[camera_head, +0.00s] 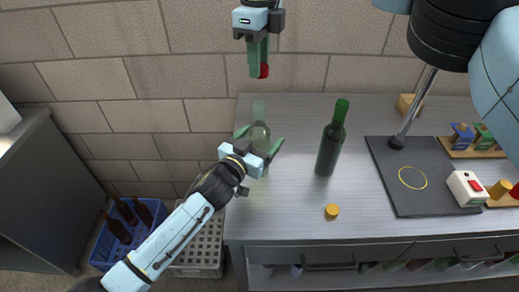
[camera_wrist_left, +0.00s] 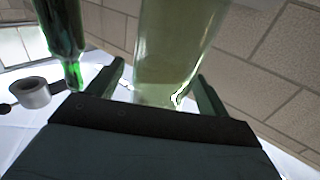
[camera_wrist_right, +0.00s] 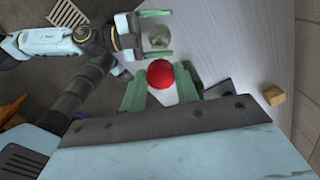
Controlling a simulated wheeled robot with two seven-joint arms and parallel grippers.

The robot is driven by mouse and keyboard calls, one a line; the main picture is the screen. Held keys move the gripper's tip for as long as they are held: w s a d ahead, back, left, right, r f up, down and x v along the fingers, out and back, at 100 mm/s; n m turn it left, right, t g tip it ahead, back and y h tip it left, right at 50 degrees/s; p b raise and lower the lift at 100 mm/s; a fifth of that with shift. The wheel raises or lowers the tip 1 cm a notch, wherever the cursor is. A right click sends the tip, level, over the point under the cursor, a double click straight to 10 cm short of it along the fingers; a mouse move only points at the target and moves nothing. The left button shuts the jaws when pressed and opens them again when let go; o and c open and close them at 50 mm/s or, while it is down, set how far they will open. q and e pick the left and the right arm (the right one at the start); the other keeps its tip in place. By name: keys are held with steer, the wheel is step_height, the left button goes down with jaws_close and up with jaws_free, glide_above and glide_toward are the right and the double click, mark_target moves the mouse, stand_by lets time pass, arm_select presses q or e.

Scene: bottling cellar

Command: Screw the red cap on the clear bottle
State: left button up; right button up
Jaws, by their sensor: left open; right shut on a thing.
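The clear bottle (camera_head: 260,134) stands upright near the left end of the bench. My left gripper (camera_head: 259,140) is open, its fingers on either side of the bottle. The left wrist view shows the bottle (camera_wrist_left: 178,45) between the spread fingers; firm contact cannot be told. My right gripper (camera_head: 262,68) is shut on the red cap (camera_head: 264,71) and holds it above the bench, higher than the bottle. In the right wrist view the red cap (camera_wrist_right: 160,73) sits between the fingertips, and the clear bottle (camera_wrist_right: 158,38) shows beyond it inside the left gripper.
A dark green bottle (camera_head: 331,140) stands right of the clear one. A yellow cap (camera_head: 332,211) lies near the front edge. A black mat (camera_head: 405,180), a red-button box (camera_head: 463,190) and a wooden block (camera_head: 408,105) are farther right. Crates (camera_head: 205,240) stand on the floor left.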

arm_select(q)
steer(key=shift+c, duration=0.5)
steer(key=c, duration=1.4)
arm_select(e)
glide_above(258, 101)
steer(key=shift+f, duration=2.5)
steer(key=shift+f, duration=0.9)
steer(key=shift+f, duration=0.5)
